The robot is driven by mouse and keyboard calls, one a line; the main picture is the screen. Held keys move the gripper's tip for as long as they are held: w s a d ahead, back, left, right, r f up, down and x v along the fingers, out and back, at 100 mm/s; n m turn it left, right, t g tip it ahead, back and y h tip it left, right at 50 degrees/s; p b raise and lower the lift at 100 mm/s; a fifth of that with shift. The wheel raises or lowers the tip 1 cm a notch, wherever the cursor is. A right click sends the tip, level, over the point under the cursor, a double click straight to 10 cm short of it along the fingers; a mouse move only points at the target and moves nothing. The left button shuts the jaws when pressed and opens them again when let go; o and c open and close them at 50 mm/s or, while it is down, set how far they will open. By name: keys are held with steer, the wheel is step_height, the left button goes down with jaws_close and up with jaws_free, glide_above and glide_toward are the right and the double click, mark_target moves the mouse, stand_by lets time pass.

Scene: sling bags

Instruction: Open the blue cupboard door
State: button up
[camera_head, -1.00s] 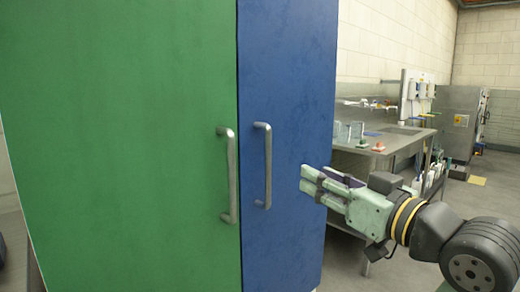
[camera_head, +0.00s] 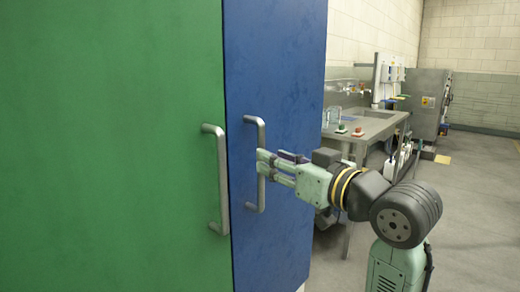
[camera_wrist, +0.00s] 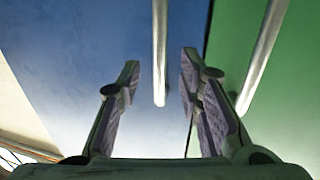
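The blue cupboard door (camera_head: 290,75) is shut, standing flush next to the green door. Its upright metal bar handle (camera_head: 262,137) is near the door's left edge. My gripper (camera_head: 262,164) reaches in from the right, with its fingertips at about the handle's mid-height. In the wrist view, my gripper (camera_wrist: 159,72) has its two fingers spread apart, and the blue door's handle (camera_wrist: 159,45) lies between them with a gap on each side. The fingers partly hide the handle's middle in the head view.
The green door (camera_head: 110,140) has its own bar handle (camera_head: 221,180) close to the left of the blue one; it also shows at right in the wrist view (camera_wrist: 262,55). A metal sink table (camera_head: 365,128) stands behind at right. Open floor (camera_head: 470,190) lies at the right.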

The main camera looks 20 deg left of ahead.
steer(key=p+x, duration=0.1)
steer(key=x, duration=0.4)
steer(key=shift+a, duration=0.15)
steer(key=shift+c, duration=0.6)
jaws_close()
